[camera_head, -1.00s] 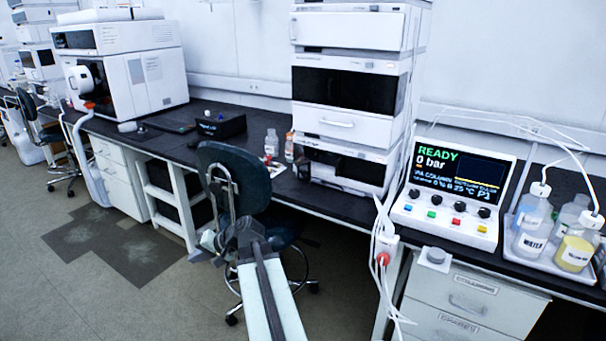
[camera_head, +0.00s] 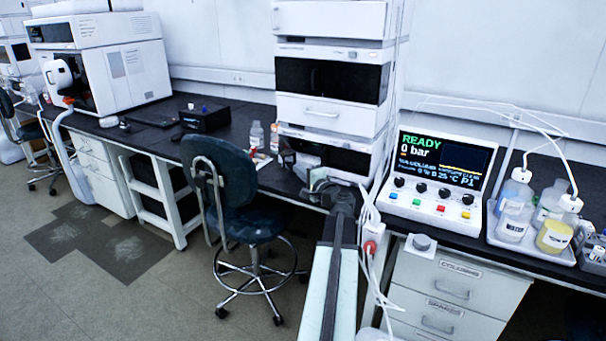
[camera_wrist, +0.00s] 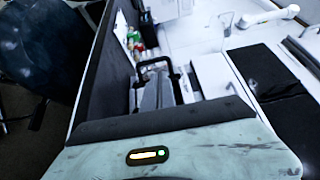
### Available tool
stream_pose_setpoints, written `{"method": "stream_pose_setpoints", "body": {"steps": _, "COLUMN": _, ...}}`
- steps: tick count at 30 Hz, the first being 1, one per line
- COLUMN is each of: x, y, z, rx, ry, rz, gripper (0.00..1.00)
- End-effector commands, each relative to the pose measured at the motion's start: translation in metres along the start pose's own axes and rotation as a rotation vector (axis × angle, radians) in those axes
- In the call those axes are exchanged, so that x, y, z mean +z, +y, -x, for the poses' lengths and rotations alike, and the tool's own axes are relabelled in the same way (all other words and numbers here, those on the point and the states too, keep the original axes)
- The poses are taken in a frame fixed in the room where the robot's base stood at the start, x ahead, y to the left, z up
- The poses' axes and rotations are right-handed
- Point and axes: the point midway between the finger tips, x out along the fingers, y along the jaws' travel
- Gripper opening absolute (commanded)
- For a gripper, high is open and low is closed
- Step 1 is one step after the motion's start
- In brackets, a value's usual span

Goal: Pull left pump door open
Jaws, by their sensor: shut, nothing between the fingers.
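A tall white stack of instrument modules (camera_head: 329,116) stands on the bench in the middle of the head view. It has dark front panels and a white front with a bar handle (camera_head: 322,113); its fronts look closed. Which front is the left pump door I cannot tell. My gripper (camera_head: 324,186) is at the far end of my arm, low in front of the stack's base, by the bench edge. In the wrist view my gripper (camera_wrist: 160,88) is shut and empty, with white fronts and dark panels (camera_wrist: 262,70) to its right. No contact with a door is visible.
A dark swivel chair (camera_head: 225,180) stands left of my arm. Small bottles (camera_head: 257,136) stand left of the stack. A control box (camera_head: 437,180) with a screen and a tray of bottles (camera_head: 560,255) are on the right. White cables (camera_head: 371,225) hang just right of my arm.

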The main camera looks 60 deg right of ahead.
Motion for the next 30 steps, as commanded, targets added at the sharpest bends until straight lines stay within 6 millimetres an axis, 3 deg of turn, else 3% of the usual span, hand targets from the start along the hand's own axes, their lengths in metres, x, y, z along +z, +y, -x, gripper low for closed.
{"method": "stream_pose_setpoints", "body": {"steps": 3, "x": -0.001, "y": 0.0, "z": -0.026, "rx": 0.0, "ry": -0.002, "rz": 0.0, "gripper": 0.0}}
{"method": "stream_pose_setpoints", "body": {"steps": 9, "x": 0.0, "y": 0.0, "z": -0.049, "rx": 0.0, "ry": -0.001, "rz": 0.001, "gripper": 0.0}}
{"method": "stream_pose_setpoints", "body": {"steps": 23, "x": 0.003, "y": 0.0, "z": -0.053, "rx": 0.001, "ry": 0.0, "rz": 0.001, "gripper": 0.0}}
{"method": "stream_pose_setpoints", "body": {"steps": 30, "x": 0.036, "y": 0.001, "z": -0.064, "rx": 0.0, "ry": 0.038, "rz": 0.002, "gripper": 0.0}}
